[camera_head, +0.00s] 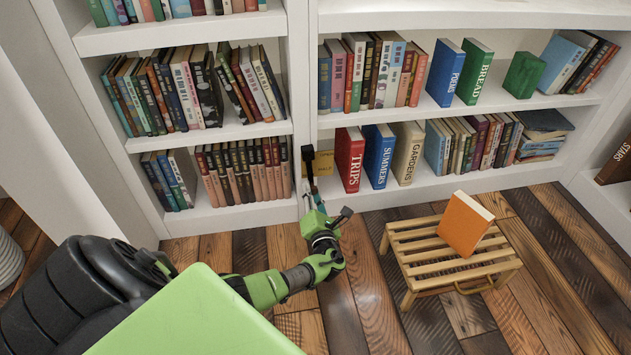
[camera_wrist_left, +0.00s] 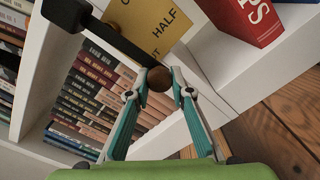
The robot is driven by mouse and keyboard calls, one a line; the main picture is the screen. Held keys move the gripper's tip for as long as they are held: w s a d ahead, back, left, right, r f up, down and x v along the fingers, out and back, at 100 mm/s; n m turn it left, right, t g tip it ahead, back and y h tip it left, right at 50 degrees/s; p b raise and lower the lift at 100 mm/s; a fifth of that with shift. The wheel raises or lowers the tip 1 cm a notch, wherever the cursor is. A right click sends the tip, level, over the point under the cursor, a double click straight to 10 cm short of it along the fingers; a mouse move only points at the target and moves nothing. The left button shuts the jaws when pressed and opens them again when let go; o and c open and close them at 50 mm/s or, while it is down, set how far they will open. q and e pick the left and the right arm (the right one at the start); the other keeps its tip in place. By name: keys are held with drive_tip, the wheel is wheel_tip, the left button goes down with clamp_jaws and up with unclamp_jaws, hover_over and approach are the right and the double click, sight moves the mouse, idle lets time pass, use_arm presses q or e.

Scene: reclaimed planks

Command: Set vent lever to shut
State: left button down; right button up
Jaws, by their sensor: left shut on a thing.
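The vent lever (camera_wrist_left: 118,42) is a black bar with a round brown knob (camera_wrist_left: 160,79) at its end, shown in the left wrist view. It lies across the lower left side of a yellow plate (camera_wrist_left: 145,22). The plate reads "HALF" and, nearer the knob, letters ending in "UT"; other lettering is cut off. In the head view the lever (camera_head: 308,160) stands by the shelf upright, the plate (camera_head: 322,163) beside it. My left gripper (camera_wrist_left: 159,92) is shut on the knob, one teal finger on each side; it also shows in the head view (camera_head: 315,198). My right gripper is not in view.
White bookshelves with rows of books surround the lever. A red "TRIPS" book (camera_head: 350,158) stands right of the plate. A slatted wooden stool (camera_head: 420,258) with an orange book (camera_head: 466,224) stands on the plank floor to the right. Bare floor lies between stool and shelf.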

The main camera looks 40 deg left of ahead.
use_arm(q)
drive_tip(key=shift+a+r, duration=0.4)
drive_tip(key=shift+a, duration=0.15)
drive_tip(key=c, duration=1.8)
unclamp_jaws()
drive_tip(key=shift+d, duration=0.1)
drive_tip(key=shift+s+d+f, duration=0.1)
drive_tip(key=shift+f, duration=0.1)
drive_tip(key=v, duration=1.2)
